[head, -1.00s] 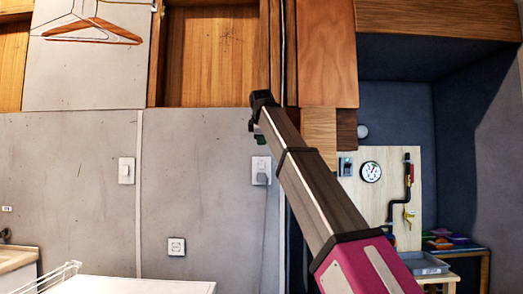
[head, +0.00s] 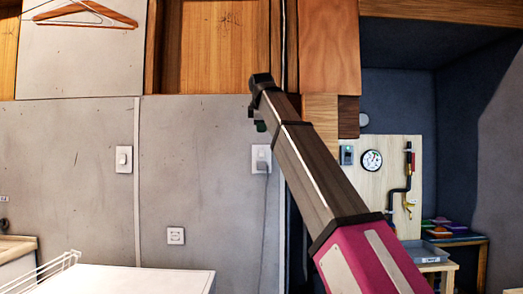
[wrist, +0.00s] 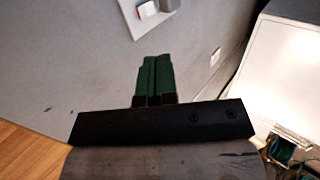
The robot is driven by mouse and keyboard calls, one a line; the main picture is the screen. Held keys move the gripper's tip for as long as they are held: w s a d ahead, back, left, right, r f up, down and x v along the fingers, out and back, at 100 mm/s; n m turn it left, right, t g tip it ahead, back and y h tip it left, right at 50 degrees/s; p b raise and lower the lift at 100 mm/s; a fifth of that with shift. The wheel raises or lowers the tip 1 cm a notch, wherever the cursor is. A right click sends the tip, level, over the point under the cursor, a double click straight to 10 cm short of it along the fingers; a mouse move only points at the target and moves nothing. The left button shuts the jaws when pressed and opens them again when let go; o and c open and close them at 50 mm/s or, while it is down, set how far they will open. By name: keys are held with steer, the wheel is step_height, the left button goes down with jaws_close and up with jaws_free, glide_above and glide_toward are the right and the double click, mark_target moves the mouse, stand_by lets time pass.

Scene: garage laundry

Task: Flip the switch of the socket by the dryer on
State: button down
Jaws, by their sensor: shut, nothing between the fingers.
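The socket with a switch (head: 261,153) is a white plate on the grey wall, with a grey plug and a cord hanging from its lower part. My gripper (head: 261,127) appears just above it in the head view, in front of the wall. In the wrist view its green fingers (wrist: 153,75) are together and empty. The plate also shows at the top edge of the wrist view (wrist: 147,10), beyond the fingertips and visibly apart from them. The switch position is too small to tell. The white top, likely the dryer's (head: 145,281), is at the bottom.
A wall switch (head: 124,159) is to the left, and a low outlet (head: 176,235) sits above the white top. Wooden cabinets (head: 215,50) hang above. A wire rack (head: 45,272) is at lower left. A panel with a gauge (head: 371,161) and a pipe stands right. Wall around the socket is clear.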

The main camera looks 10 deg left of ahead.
mark_target(261, 155)
steer(key=shift+f, duration=0.1)
stand_by(0.3)
steer(key=x, duration=1.2)
steer(key=shift+w+r, duration=0.25)
steer(key=shift+w, duration=0.15)
steer(key=shift+w+a+f, duration=0.2)
steer(key=shift+w+f, duration=0.1)
steer(key=shift+w, duration=0.35)
steer(key=shift+f, duration=0.1)
steer(key=shift+f, duration=0.15)
steer(key=shift+w+t, duration=0.2)
steer(key=shift+t, duration=0.1)
steer(key=shift+a, duration=0.1)
